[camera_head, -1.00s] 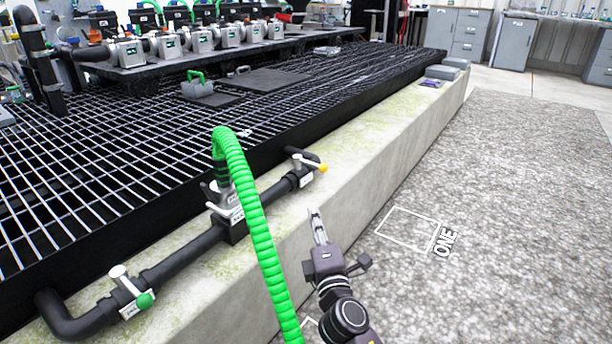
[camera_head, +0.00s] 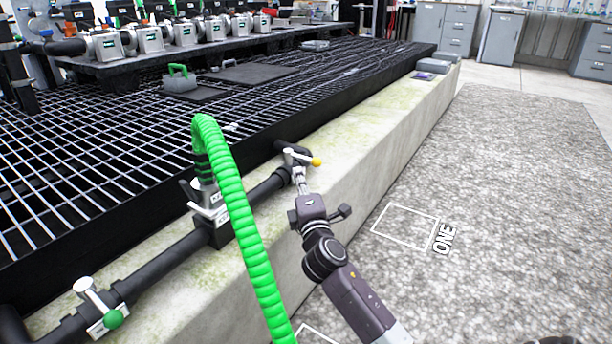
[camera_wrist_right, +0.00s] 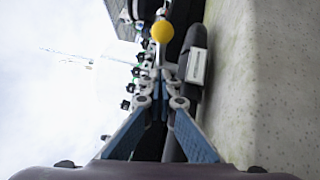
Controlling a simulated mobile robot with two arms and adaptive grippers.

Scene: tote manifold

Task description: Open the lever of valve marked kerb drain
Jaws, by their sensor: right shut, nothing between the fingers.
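A black pipe (camera_head: 165,263) runs along the concrete kerb with valves on it. The far valve has a white lever with a yellow knob (camera_head: 316,162); that knob also shows in the right wrist view (camera_wrist_right: 162,31). The near valve has a white lever with a green knob (camera_head: 112,319). A middle valve (camera_head: 212,212) sits below the green hose. The labels are too small to read, so I cannot tell which says kerb drain. My right gripper (camera_head: 301,181) is shut and empty, its tips just below the yellow-knobbed lever; contact is unclear. My left gripper is out of view.
A coiled green hose (camera_head: 240,215) arches up in front of the pipe, left of my right arm. Black grating (camera_head: 110,150) lies behind the kerb (camera_head: 385,130). The grey floor (camera_head: 510,190) on the right is clear.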

